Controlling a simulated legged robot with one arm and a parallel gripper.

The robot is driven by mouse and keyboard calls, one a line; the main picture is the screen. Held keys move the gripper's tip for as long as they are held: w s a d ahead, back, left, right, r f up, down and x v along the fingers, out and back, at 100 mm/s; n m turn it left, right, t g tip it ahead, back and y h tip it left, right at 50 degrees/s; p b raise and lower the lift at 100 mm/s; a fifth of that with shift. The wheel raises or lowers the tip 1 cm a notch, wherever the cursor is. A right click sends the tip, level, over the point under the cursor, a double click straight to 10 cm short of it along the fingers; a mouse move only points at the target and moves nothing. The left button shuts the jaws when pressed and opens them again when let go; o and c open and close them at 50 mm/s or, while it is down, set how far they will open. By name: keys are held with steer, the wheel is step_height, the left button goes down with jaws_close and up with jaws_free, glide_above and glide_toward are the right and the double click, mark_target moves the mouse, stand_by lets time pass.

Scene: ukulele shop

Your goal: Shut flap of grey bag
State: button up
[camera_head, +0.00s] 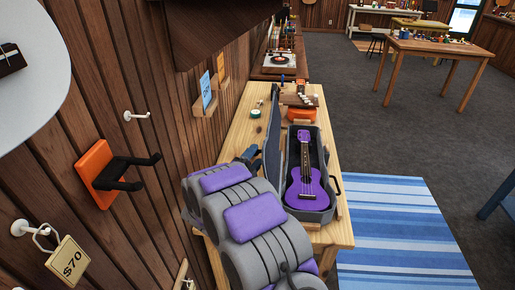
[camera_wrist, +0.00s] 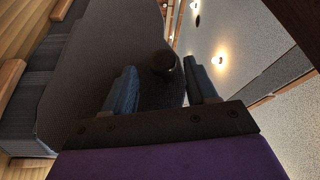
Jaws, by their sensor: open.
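The grey bag (camera_head: 312,214) lies open on the wooden table with a purple ukulele (camera_head: 307,188) inside. Its flap (camera_head: 272,140) stands upright along the bag's left side. My gripper (camera_head: 248,154) is left of the flap, on its outer side, partly hidden by my grey and purple arm. In the wrist view my gripper (camera_wrist: 162,88) shows two blue-grey fingers apart. A broad dark grey surface, seemingly the flap (camera_wrist: 85,65), fills much of that view beyond the fingers. Whether a finger touches it, I cannot tell.
The wooden table (camera_head: 240,125) runs along the plank wall (camera_head: 100,80). An orange wall hook (camera_head: 97,178) juts out at the left. Small items and an orange box (camera_head: 301,115) sit behind the bag. A blue striped rug (camera_head: 395,225) and clear floor lie to the right.

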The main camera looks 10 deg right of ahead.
mark_target(257, 152)
steer(key=shift+w+d+r, duration=0.15)
steer(key=shift+w+d, duration=0.25)
steer(key=shift+w, duration=0.2)
steer(key=shift+w+p, duration=0.3)
steer(key=shift+w+a, duration=0.4)
steer(key=shift+w, duration=0.05)
steer(key=shift+d, duration=0.65)
steer(key=shift+c, duration=0.3)
steer(key=shift+d, duration=0.15)
steer(key=shift+c, duration=0.8)
steer(key=c, duration=0.3)
steer(key=shift+a, duration=0.4)
steer(key=c, duration=0.4)
jaws_close()
